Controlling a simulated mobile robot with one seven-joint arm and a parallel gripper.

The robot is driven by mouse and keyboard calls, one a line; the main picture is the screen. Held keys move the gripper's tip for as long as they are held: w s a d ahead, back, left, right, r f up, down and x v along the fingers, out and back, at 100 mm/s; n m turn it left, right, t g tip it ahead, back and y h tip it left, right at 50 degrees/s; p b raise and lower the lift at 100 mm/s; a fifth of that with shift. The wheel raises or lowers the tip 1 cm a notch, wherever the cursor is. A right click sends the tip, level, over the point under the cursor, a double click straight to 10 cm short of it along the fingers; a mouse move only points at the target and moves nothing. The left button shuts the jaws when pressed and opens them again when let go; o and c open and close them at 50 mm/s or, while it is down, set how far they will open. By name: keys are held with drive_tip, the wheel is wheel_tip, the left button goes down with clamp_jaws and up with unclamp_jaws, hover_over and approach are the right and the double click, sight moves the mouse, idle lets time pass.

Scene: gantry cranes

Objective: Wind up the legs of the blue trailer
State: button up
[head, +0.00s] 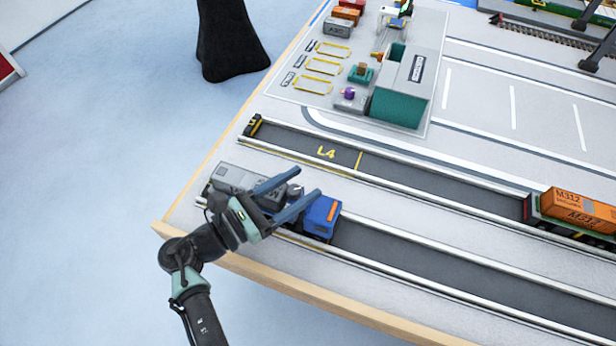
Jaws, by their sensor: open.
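A blue vehicle body (322,215) with an orange stripe stands in the front lane near the table's front edge. A grey container (233,177) sits directly to its left in the same lane; whatever carries it is mostly hidden. I cannot tell which part is the trailer, and no legs or crank can be made out. My gripper (308,182) is open, with its two blue-grey fingers spread over the gap between the grey container and the blue body. A small grey part (294,190) shows between the fingers; I cannot tell whether they touch it.
A teal and grey building (405,85) and several small items stand farther back. The front lane right of the blue body is clear.

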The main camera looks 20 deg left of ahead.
drive_tip(key=shift+x, duration=1.25)
clamp_jaws()
